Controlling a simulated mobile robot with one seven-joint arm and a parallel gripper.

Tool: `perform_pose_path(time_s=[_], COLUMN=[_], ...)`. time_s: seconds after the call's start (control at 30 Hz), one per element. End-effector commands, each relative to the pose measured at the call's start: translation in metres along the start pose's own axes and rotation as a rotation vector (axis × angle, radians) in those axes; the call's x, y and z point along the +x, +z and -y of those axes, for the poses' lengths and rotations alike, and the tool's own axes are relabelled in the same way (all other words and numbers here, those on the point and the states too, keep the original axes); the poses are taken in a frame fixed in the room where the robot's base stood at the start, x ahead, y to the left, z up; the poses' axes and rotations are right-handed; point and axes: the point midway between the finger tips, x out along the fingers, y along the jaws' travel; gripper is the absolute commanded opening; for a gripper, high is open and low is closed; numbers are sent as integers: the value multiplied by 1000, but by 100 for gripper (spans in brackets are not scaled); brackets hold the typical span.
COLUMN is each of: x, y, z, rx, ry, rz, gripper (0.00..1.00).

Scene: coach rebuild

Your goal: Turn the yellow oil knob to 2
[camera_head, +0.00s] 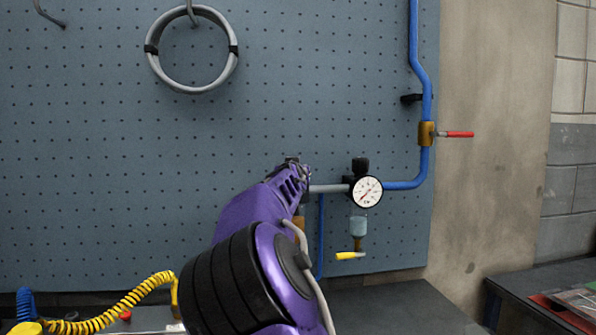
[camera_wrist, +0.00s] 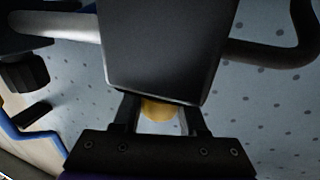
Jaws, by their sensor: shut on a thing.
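The yellow knob (camera_wrist: 158,109) shows in the wrist view, just under a large dark block (camera_wrist: 160,50) that hides its upper part. My gripper (camera_wrist: 159,119) has one finger on each side of the knob and is shut on it. No number or pointer on the knob can be read. In the head view my purple arm reaches up to the pipe line on the pegboard and hides the knob and my fingertips.
Right of my arm are a grey pipe (camera_head: 328,189), a pressure gauge (camera_head: 367,191), a clear bowl (camera_head: 358,227) and a yellow lever (camera_head: 350,256). A blue pipe (camera_head: 426,80) carries a red-handled valve (camera_head: 458,134). A hose ring (camera_head: 191,86) hangs upper left. A coiled yellow hose (camera_head: 110,313) lies lower left.

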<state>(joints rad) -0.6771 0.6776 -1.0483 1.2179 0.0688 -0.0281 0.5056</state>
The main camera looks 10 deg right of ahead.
Motion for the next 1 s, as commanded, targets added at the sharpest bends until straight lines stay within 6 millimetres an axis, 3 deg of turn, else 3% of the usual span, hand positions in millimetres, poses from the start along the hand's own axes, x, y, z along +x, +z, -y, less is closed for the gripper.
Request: perform_pose_path(time_s=[1.0], x=[-1], y=[-7], z=[8], rx=[1], ry=[-402], rz=[-5], gripper=[0])
